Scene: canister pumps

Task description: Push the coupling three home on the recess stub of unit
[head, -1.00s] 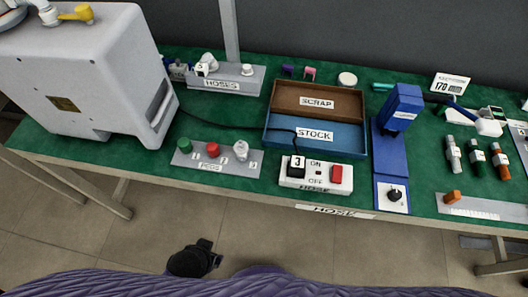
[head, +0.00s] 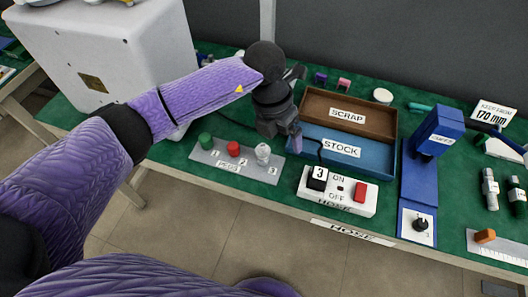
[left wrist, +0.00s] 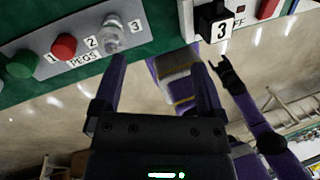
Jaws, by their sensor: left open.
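The unit is the large white box (head: 110,50) at the left; my left arm covers the side where its recess is. The left gripper (head: 290,135) is over the bench, near the pegs and the stock tray. In the left wrist view its two purple fingers (left wrist: 160,65) are apart with nothing between them. No coupling three can be made out now; the hoses rack is mostly hidden behind my arm. In the left wrist view a purple arm with a dark forked end (left wrist: 228,75) looks like my right one; its jaws are unclear.
The peg plate (head: 215,160) holds green, red and clear pegs. A white switch box (head: 340,195) carries a black block marked 3 (head: 317,178). The brown scrap tray (head: 312,98) and blue stock tray (head: 377,155) lie behind. A blue stand (head: 420,175) is to the right.

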